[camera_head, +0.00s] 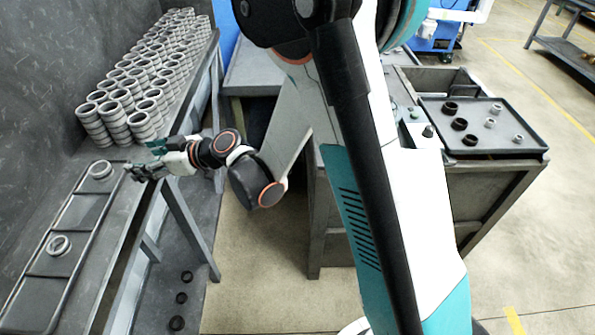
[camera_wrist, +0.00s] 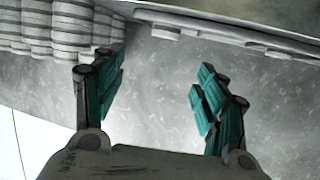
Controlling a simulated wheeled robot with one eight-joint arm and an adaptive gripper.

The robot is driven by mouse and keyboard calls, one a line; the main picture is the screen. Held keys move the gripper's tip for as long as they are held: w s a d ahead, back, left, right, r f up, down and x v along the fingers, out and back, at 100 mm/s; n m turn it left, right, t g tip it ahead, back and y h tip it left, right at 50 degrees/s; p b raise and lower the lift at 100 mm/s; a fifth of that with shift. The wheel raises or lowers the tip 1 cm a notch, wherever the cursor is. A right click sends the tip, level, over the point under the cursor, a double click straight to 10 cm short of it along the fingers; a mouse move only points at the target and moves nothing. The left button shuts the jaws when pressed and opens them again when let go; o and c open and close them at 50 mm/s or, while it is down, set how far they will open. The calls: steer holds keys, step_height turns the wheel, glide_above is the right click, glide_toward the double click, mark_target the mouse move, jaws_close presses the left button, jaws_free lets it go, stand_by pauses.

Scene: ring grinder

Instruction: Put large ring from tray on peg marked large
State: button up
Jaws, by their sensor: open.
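The long tray (camera_head: 78,214) with compartments lies on the bench at left in the head view. One pale metal ring (camera_head: 101,170) sits in its far compartment and another pale ring (camera_head: 59,245) in a nearer one. Which one is the large ring I cannot tell for sure. My gripper (camera_head: 146,160) is just right of the far ring, over the bench's edge area. In the wrist view my gripper (camera_wrist: 158,88) is open, with nothing between its teal fingers. I cannot make out a peg marked large.
Stacks of pale rings (camera_head: 128,105) stand on the bench behind my gripper, also at upper left in the wrist view (camera_wrist: 65,28). A dark tray (camera_head: 525,140) with dark and pale rings lies on the cart at right. Several dark rings (camera_head: 182,297) lie low beside the bench.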

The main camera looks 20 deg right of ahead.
steer(key=s+d+r+m+h, duration=0.45)
steer(key=s+d+r, duration=0.25)
steer(key=s+d, duration=0.45)
steer(key=s+d+m+g+h, duration=0.1)
steer(key=s+d+m+h, duration=0.5)
steer(key=s+d, duration=0.9)
steer(key=d+h, duration=0.1)
steer(key=d, duration=0.2)
steer(key=shift+r, duration=0.25)
steer(key=shift+s+d+h, duration=0.25)
steer(key=shift+d+h, duration=0.1)
steer(key=shift+d, duration=0.05)
steer(key=c, duration=0.3)
